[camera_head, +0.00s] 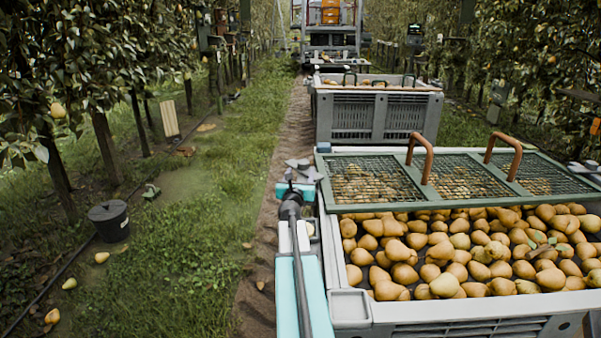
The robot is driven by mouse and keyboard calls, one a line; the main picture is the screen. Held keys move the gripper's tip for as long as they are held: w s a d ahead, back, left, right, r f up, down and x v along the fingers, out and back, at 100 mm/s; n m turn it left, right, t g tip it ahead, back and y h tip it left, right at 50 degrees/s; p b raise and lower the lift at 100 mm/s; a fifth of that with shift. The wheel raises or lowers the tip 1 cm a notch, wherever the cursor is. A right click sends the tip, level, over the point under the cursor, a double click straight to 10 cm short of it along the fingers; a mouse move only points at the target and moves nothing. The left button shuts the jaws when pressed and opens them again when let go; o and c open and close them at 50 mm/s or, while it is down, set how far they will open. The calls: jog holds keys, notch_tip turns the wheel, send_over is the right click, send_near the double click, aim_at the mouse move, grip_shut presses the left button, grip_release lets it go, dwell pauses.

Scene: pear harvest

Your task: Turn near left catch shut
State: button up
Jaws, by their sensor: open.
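The near crate (350,308) is grey and full of pears. A green-framed mesh lid (440,208) with two brown handles lies over its far part. The near pears are uncovered. My arm, with teal and white casings, reaches forward along the crate's left side. My gripper (300,166) is small and grey at its far end, close beside the lid's left edge, and open. I cannot make out the near left catch or its position; my arm and gripper cover part of that side. Whether the gripper touches anything cannot be told.
Another grey crate (350,117) with pears stands just beyond, with a vehicle (332,38) farther ahead. A black bucket (109,220) and fallen pears (69,283) lie left by the trees. The grass strip (195,235) left of my arm is mostly clear.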

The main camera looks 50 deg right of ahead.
jog(key=shift+v, duration=2.3)
jog(key=shift+w, duration=0.1)
